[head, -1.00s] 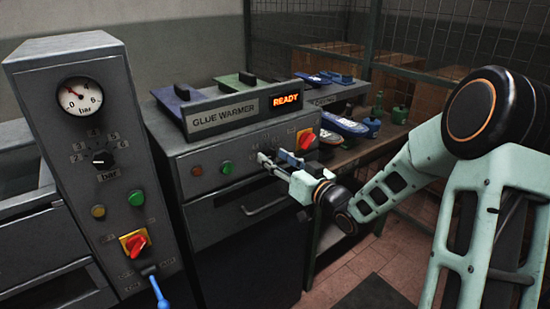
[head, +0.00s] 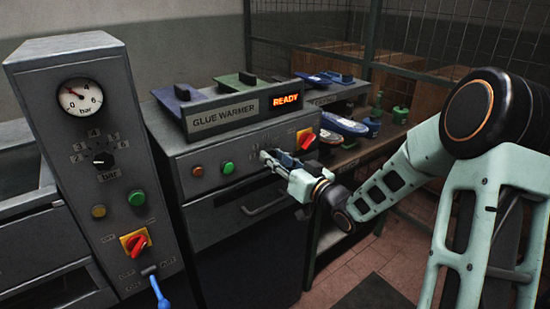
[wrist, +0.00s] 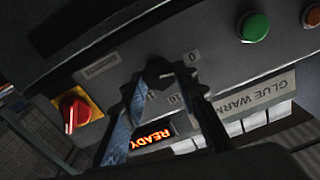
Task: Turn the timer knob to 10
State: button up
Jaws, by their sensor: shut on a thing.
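The timer knob (wrist: 158,70) is a small dark knob on the grey front panel of the glue warmer (head: 182,157). It lies between my fingertips in the wrist view and is mostly hidden by them. My gripper (head: 273,160) reaches the panel from the right in the head view. In the wrist view my gripper (wrist: 160,82) is shut on the knob, its fingers on either side. Printed scale marks, including 0 (wrist: 192,57) and 10 (wrist: 173,100), show around the fingers. I cannot tell which mark the knob points to.
A red-and-yellow switch (head: 306,139) is close to my gripper on the right. A green button (head: 228,168) and an orange lamp (head: 197,171) are left of it. The display (head: 286,99) reads READY. A drawer handle (head: 264,205) juts out below.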

jog(key=m+p, duration=0.2)
jog(key=m, duration=0.2)
jog(key=shift+p, duration=0.3)
jog(key=m+p, duration=0.2)
jog(key=m, duration=0.2)
jog(key=shift+d+m+p, duration=0.1)
jog(key=shift+m+p, duration=0.2)
jog(key=shift+m, duration=0.1)
jog(key=m+p, duration=0.2)
jog(key=m, duration=0.1)
jog(key=shift+f+m+p, duration=0.15)
jog(key=shift+m+p, duration=0.45)
jog(key=shift+m, duration=1.2)
jog(key=shift+f, duration=0.1)
jog(key=o, duration=1.2)
jog(key=shift+c, duration=0.2)
